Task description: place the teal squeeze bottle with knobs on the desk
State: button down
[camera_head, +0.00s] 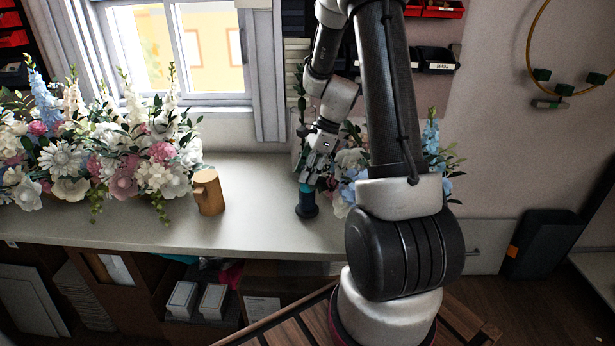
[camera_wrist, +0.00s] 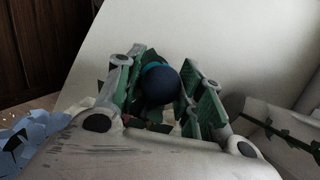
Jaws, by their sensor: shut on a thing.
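The teal squeeze bottle (camera_head: 306,202) is dark navy with a teal band near its upper part, and in the head view it is upright at the desk's right part. My gripper (camera_head: 309,181) comes down from above and is shut on its top. The wrist view shows the bottle (camera_wrist: 159,84) between the two green-padded fingers of my gripper (camera_wrist: 163,90). The desk (camera_head: 262,222) is a pale counter under the window. The bottle's base is at or just above the desk surface; I cannot tell which. Its knobs are not clear.
A tan wooden mug (camera_head: 208,192) stands left of the bottle. A large flower arrangement (camera_head: 95,150) fills the desk's left side. More flowers (camera_head: 349,165) stand just right of my gripper, partly behind my arm. The desk between mug and bottle is clear.

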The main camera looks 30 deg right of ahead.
jog(key=shift+f, duration=0.8)
jog(key=c, duration=0.9)
grip_release()
jog(key=v, duration=1.2)
jog(key=s+a+r+n+h, duration=0.2)
jog(key=s+a+r+n, duration=0.5)
jog(key=s+r+n, duration=0.3)
jog(key=s+n+t, duration=0.1)
jog(key=s+n, duration=0.3)
jog(key=s+a+r+n+t+h, duration=0.1)
jog(key=s+n, duration=0.3)
jog(key=s+a+n+h, duration=0.1)
jog(key=s+n, duration=0.2)
jog(key=s, duration=0.1)
jog(key=shift+a+r+n+t, duration=0.2)
jog(key=shift+r+n+t, duration=0.2)
